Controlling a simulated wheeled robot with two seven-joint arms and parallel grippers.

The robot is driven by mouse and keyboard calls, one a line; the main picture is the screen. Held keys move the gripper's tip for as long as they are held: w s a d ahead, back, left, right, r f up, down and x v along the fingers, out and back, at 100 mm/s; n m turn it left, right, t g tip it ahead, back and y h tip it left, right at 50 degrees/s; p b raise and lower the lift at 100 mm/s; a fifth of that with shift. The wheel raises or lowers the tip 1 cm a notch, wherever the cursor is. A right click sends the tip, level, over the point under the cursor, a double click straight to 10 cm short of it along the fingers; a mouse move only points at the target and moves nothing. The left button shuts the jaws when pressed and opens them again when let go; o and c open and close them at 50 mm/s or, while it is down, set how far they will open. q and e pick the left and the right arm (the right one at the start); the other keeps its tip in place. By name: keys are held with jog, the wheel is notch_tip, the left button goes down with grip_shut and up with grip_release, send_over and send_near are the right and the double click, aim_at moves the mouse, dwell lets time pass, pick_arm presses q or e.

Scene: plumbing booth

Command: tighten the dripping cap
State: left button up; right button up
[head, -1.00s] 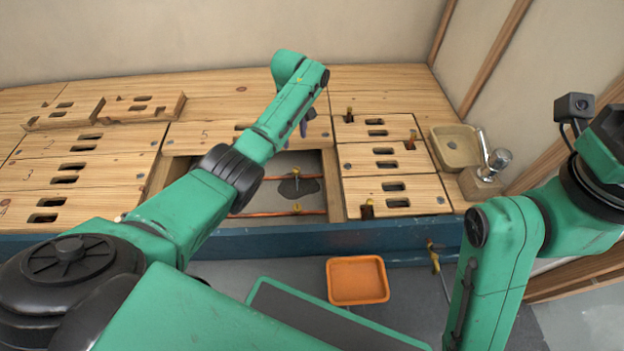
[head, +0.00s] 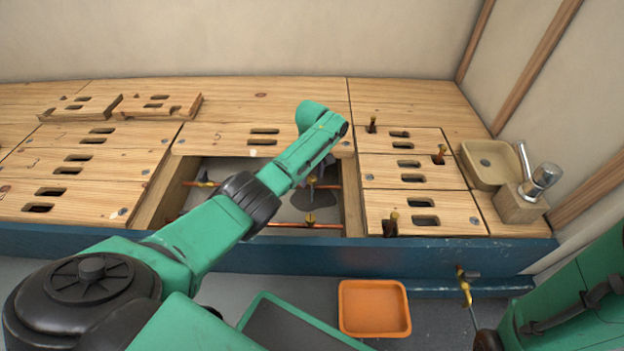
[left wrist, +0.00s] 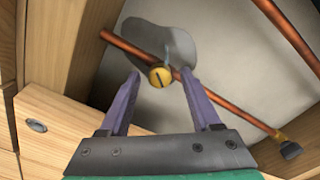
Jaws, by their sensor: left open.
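A brass cap (head: 311,182) sits on a copper pipe inside the floor opening, above a dark wet patch (head: 314,199). In the left wrist view the round yellow cap (left wrist: 160,76) has a dark slot across its face, with the grey patch (left wrist: 172,42) behind it. My left gripper (left wrist: 160,77) is open; its two purple fingers stand either side of the cap in the picture, with gaps on both sides. I cannot tell how far the cap is in depth. In the head view my left gripper (head: 321,171) is partly hidden behind its arm. My right gripper is out of view.
Wooden edges (head: 353,200) bound the opening. A loose board (head: 157,106) lies at back left. A tan basin (head: 491,165) stands right, an orange tray (head: 375,308) below.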

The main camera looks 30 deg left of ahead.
pick_arm(q)
jog(key=shift+r, duration=0.1)
grip_shut()
